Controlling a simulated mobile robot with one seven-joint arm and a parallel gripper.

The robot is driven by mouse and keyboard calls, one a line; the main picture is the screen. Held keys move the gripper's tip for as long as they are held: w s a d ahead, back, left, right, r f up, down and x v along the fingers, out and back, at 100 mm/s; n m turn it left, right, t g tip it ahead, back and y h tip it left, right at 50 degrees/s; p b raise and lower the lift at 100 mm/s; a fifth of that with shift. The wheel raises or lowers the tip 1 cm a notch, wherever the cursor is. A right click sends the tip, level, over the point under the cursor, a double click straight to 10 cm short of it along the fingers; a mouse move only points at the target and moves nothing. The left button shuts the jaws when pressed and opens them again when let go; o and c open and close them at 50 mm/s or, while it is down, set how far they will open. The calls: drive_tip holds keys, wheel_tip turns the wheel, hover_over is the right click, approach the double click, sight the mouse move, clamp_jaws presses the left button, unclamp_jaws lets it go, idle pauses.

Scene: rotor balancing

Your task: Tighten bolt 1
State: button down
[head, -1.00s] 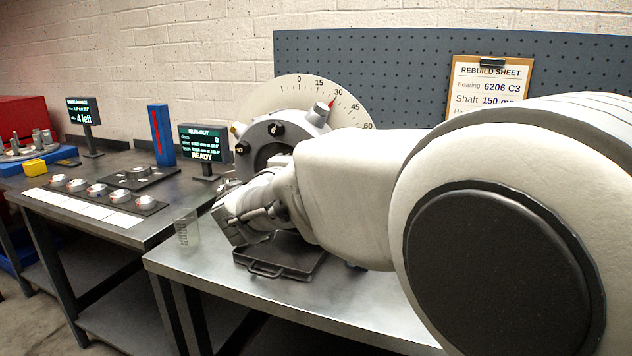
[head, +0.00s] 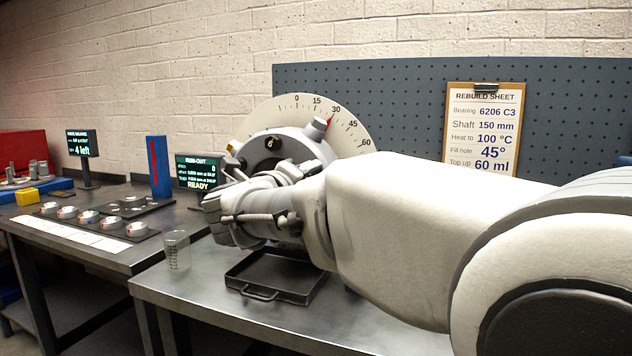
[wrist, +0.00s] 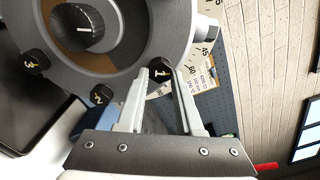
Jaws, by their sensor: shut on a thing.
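Bolt 1 (wrist: 160,72) is a black knob-like head marked "1" on the rim of the grey round housing (wrist: 120,22) in the wrist view. My gripper (wrist: 162,78) has one finger on each side of it and is shut on it. Bolt 2 (wrist: 101,96) and bolt 3 (wrist: 36,62) sit further along the same rim, apart from the fingers. In the head view the housing (head: 296,137) stands in front of a dial plate, with a bolt marked 6 (head: 270,143) showing. My wrist hides its lower part and bolt 1 there.
A black tray (head: 268,292) lies on the bench below my wrist, with a clear beaker (head: 177,251) to its left. A run-out display (head: 200,171) reads READY. A rebuild sheet (head: 484,128) hangs on the pegboard. The bench front right of the tray is bare.

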idle(0.4)
drive_tip(key=c, duration=0.6)
unclamp_jaws()
drive_tip(key=shift+o, duration=0.2)
